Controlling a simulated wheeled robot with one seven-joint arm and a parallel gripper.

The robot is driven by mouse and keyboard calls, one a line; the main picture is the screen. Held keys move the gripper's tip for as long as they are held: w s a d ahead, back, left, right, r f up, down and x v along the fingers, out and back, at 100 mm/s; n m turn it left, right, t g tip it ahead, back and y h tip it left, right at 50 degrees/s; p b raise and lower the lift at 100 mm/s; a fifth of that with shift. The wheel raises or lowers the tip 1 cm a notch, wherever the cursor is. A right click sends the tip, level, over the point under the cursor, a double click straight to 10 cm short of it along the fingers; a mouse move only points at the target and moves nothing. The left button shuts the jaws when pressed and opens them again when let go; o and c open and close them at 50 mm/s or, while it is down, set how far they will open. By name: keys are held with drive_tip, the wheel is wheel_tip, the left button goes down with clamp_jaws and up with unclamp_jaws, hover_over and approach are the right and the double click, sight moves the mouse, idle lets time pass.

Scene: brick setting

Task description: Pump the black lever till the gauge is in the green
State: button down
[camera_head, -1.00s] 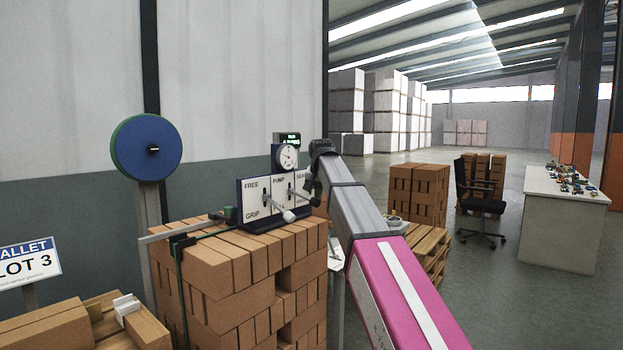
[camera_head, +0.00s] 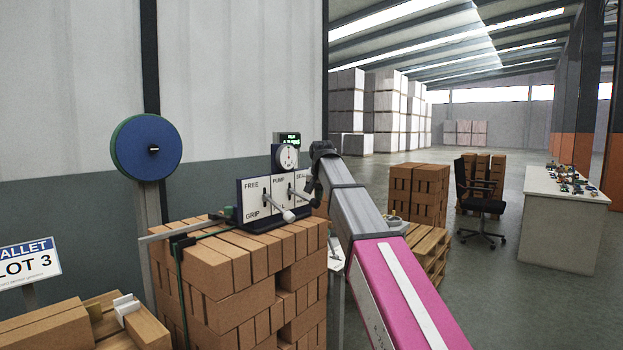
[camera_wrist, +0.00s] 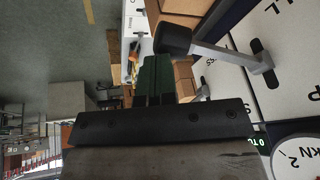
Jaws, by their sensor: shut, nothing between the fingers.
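The black lever (camera_wrist: 172,39) shows in the wrist view as a black knob on a grey shaft, which runs into a dark slot in the white panel. In the head view it cannot be told surely from the dark gripper. My gripper (camera_wrist: 157,72) is shut and empty, with its fingertips beside and just below the knob; contact is unclear. The round white gauge (camera_head: 287,158) stands above the labelled lever panel (camera_head: 252,195). Its needle stands near upright, but the scale and green zone are too small to read. The wrist view cuts off the gauge (camera_wrist: 298,160).
A light-knobbed lever (camera_head: 288,215) sticks out of the panel's FREE/GRIP slot. A small green display (camera_head: 287,138) sits above the gauge. The panel rests on stacked bricks (camera_head: 225,265). A blue-green reel (camera_head: 146,148) stands left. Open floor, a chair (camera_head: 481,200) and a table (camera_head: 557,225) lie right.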

drive_tip(key=w+a+r, duration=0.3)
drive_tip(key=a+r, duration=0.1)
drive_tip(key=r, duration=0.6)
idle(1.6)
drive_tip(key=shift+w, duration=0.1)
drive_tip(key=r, duration=0.1)
drive_tip(key=w+a+r, duration=0.1)
drive_tip(key=r, duration=0.2)
drive_tip(key=shift+w+a+r, duration=0.15)
drive_tip(key=shift+a+r, duration=0.05)
drive_tip(key=shift+a, duration=0.15)
idle(0.7)
